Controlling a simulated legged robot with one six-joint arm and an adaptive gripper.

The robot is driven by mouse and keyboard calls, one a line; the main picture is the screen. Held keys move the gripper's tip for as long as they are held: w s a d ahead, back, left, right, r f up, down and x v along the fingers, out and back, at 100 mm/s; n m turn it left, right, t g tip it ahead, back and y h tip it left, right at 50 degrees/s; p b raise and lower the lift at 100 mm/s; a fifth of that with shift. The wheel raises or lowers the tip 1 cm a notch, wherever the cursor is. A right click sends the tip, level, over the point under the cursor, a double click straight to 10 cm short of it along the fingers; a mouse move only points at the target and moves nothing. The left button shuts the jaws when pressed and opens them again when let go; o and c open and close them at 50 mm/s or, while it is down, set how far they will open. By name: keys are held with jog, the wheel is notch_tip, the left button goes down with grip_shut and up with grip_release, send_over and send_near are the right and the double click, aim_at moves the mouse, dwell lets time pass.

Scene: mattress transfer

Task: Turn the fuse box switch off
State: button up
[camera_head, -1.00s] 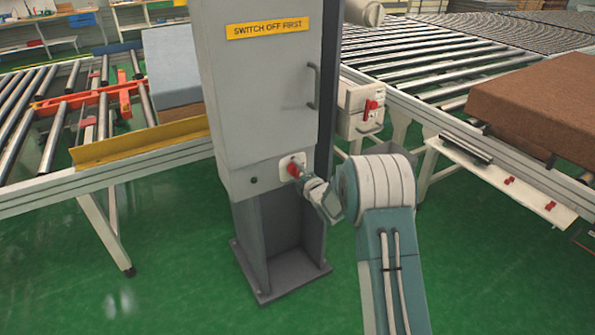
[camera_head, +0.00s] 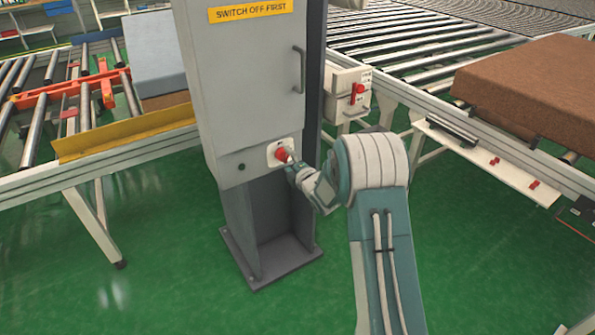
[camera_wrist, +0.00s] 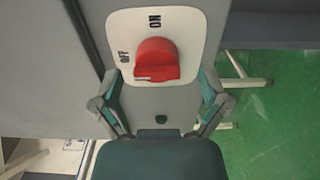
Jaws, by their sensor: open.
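The red rotary switch knob (camera_wrist: 157,58) sits on a white plate (camera_wrist: 190,22) on the grey fuse box (camera_head: 250,80). In the wrist view, "ON" is printed above the knob and "OFF" to its left. A white mark shows at the left end of the knob's grip bar; I cannot tell its exact setting. In the head view the knob (camera_head: 281,154) is low on the box front. My gripper (camera_wrist: 161,80) is open, with one finger on each side of the knob and gaps visible. It also shows in the head view (camera_head: 291,164), close to the knob.
A yellow "SWITCH OFF FIRST" label (camera_head: 250,11) and a handle (camera_head: 299,70) are on the box. A second red switch (camera_head: 357,92) is on a box behind. Roller conveyors (camera_head: 420,55) flank the box; a brown mattress (camera_head: 530,90) lies at right. Green floor in front is clear.

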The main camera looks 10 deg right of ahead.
jog(key=v, duration=0.9)
jog(key=shift+s, duration=0.35)
jog(key=shift+r, duration=0.1)
jog(key=s+r+m+g+h, duration=0.5)
jog(key=s+r+m+h, duration=0.1)
jog(key=s+r+m, duration=0.6)
jog(key=s+a+r+m+g, duration=0.1)
jog(key=s+m, duration=0.4)
jog(key=s, duration=0.7)
jog(key=s+a+r+m+g, duration=0.2)
jog(key=s+m+g, duration=0.2)
jog(key=s, duration=0.8)
jog(key=shift+s+a+m+g, duration=0.3)
jog(key=shift+a+m+g, duration=0.1)
jog(key=shift+g, duration=0.4)
jog(key=shift+r, duration=0.1)
